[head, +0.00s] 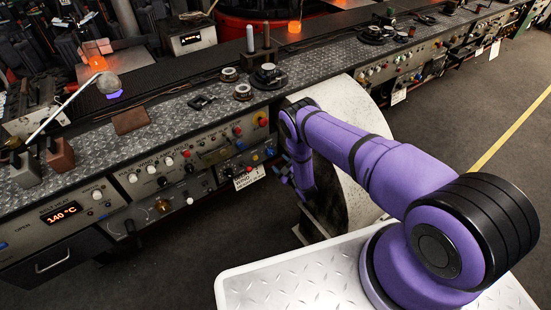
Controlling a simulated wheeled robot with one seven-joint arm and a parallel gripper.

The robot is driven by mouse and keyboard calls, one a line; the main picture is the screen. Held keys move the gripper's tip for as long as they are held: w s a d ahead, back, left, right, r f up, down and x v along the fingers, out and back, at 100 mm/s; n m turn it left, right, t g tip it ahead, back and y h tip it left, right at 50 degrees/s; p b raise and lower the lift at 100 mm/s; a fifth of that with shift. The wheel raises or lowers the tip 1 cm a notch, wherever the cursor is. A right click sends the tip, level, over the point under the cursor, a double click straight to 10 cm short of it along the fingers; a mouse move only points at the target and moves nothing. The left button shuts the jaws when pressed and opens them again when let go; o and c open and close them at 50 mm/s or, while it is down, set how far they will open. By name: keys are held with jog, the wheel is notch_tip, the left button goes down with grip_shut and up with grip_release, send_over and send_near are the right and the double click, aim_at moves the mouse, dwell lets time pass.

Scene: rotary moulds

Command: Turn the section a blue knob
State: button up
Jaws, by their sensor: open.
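The nearest control panel section (225,150) carries several small knobs and buttons. A small blue knob (270,153) sits low at its right end, near a white paper label. Which section is "a" cannot be read at this size. My purple arm reaches from the right and bends down in front of the bench. My gripper (284,171) is small and dark at the arm's lower end, open, just right of the blue knob. It appears apart from the knob, but the depth between them is hard to judge. Part of my gripper is hidden by its own wrist.
A red knob (263,122) and a white label (249,177) are close to the blue knob. A large pale round drum (355,195) stands behind my arm. Discs and posts stand on the textured bench top (190,103). The dark floor at right is clear.

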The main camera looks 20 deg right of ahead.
jog(key=shift+v, duration=2.25)
